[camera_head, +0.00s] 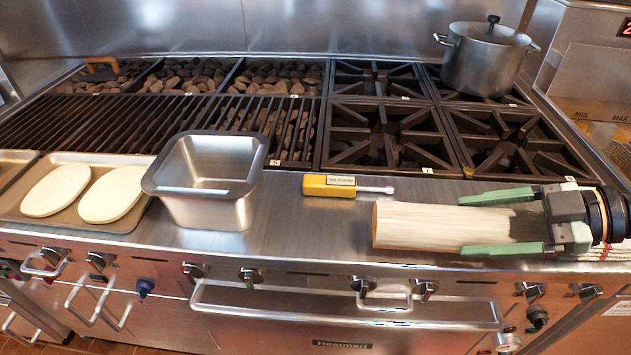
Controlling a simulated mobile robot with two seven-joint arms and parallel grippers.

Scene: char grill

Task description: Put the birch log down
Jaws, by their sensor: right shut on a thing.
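The birch log (425,226) is a pale, split-looking piece of wood lying lengthwise along the right part of the steel front ledge. My right gripper (502,221) comes in from the right with its green fingers along both long sides of the log, shut on its right part. The log's right end is hidden by the gripper. My left gripper is not in view.
A yellow lighter-like tool (328,186) lies left of the log. A steel pan (203,190) and a tray (19,208) with two pale flat pieces stand further left. Burner grates (390,136) lie behind, with a lidded pot (482,62) at back right. The ledge's front edge is close.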

